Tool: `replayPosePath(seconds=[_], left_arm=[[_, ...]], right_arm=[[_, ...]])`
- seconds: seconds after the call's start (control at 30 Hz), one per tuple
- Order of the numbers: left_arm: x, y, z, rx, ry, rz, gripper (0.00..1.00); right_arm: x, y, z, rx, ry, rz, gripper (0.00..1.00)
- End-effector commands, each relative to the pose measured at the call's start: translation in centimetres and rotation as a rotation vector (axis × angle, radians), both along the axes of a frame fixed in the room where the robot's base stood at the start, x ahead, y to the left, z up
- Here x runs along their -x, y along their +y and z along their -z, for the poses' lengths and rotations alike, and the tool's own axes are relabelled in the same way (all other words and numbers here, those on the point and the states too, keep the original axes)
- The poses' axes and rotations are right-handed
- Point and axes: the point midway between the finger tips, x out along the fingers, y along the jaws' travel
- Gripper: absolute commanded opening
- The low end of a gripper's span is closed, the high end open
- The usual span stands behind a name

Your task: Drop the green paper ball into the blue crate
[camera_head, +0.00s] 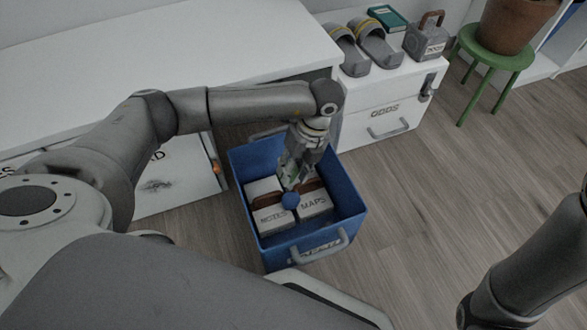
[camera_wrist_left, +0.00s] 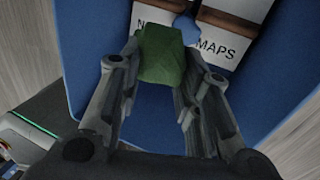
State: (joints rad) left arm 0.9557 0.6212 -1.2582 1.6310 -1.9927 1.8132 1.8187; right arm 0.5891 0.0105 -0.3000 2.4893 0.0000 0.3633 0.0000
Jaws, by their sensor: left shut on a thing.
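The blue crate (camera_head: 346,192) stands on the floor in the middle of the head view. Its blue wall also shows in the left wrist view (camera_wrist_left: 90,40). My left gripper (camera_head: 291,181) points down inside the crate's outline, over its contents. In the left wrist view my left gripper (camera_wrist_left: 158,78) is shut on the green paper ball (camera_wrist_left: 163,54), a crumpled dark green lump between the fingers. In the head view the ball is mostly hidden by the fingers. My right gripper is out of view; only part of my right arm shows at lower right.
In the crate are a white box marked NOTES (camera_head: 271,219), one marked MAPS (camera_head: 315,204), and a small blue ball (camera_head: 290,200). The white desk (camera_head: 240,50) is close.

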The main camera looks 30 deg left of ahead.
Motion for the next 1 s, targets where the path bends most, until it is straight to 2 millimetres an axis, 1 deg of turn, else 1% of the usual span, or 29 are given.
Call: replayPosePath(seconds=[0.27,0.3,0.47,0.5,0.83,0.93,1.0], left_arm=[[0.0,0.0,0.0,0.000,0.000,0.000,0.19],[0.0,0.0,0.0,0.000,0.000,0.000,0.34],[0.0,0.0,0.0,0.000,0.000,0.000,0.55],[0.0,0.0,0.0,0.000,0.000,0.000,0.57],[-0.1,-0.1,-0.2,0.001,-0.001,0.000,0.57],[-0.3,-0.3,-1.1,0.000,-0.003,0.001,0.57],[-0.7,-0.5,-2.2,0.001,-0.004,0.001,0.57]], right_arm=[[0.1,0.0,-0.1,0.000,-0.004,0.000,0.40],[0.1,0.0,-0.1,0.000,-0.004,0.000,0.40],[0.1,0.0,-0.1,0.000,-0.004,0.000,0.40],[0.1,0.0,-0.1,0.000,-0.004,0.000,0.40],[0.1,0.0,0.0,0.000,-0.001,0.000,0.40],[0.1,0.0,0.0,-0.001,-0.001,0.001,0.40],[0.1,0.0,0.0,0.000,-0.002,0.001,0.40]])
